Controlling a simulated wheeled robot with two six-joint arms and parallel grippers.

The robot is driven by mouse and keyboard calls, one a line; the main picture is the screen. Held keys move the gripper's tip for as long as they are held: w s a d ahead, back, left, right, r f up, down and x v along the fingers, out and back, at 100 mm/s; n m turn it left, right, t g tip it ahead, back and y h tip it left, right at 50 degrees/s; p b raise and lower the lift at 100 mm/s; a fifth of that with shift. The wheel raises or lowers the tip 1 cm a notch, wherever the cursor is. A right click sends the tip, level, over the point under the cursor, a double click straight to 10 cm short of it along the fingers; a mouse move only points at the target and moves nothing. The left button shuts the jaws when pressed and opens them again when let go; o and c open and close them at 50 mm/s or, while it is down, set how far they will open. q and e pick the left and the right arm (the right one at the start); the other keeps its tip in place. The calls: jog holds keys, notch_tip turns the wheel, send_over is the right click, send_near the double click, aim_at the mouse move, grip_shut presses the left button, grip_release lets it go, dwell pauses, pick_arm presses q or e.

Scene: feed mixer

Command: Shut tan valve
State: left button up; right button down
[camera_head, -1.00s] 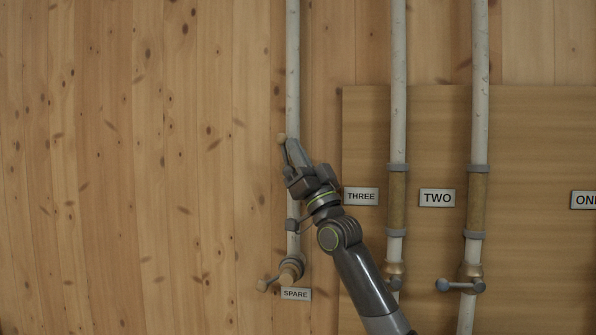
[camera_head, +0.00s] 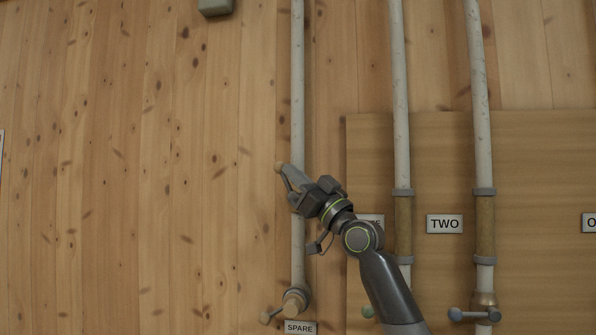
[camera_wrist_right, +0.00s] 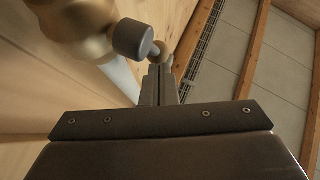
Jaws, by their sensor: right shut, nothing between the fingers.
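The gripper is shut and empty, in front of the leftmost pipe. Whether it touches the lever I cannot tell. In the right wrist view the closed fingers (camera_wrist_right: 158,84) point up at a dark cap (camera_wrist_right: 131,39) with a brass-coloured body (camera_wrist_right: 78,25) beside it. My left gripper is out of view.
Two more pale pipes (camera_head: 402,100) (camera_head: 480,100) stand on a wooden panel (camera_head: 440,150), with a TWO label (camera_head: 444,224). A grey-knobbed valve handle (camera_head: 456,314) is at the lower right. My right arm partly hides another label. The wall left of the leftmost pipe is mostly clear.

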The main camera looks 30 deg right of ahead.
jog(key=n+g+p, duration=0.1)
jog(key=p, duration=0.1)
jog(key=w+a+n+g+p, duration=0.1)
jog(key=g+p, duration=0.1)
jog(key=a+n+g+p, duration=0.1)
jog(key=g+p, duration=0.1)
jog(key=shift+w+f+h, duration=0.15)
jog(key=shift+w+h, duration=0.05)
jog(key=shift+h, duration=0.1)
jog(key=shift+w+a+f+n+g+h+p, duration=0.35)
jog(key=shift+w+a+f+g+p, duration=0.35)
jog(key=shift+a+p, duration=0.3)
jog(key=shift+d+f, duration=0.1)
jog(key=shift+f, duration=0.05)
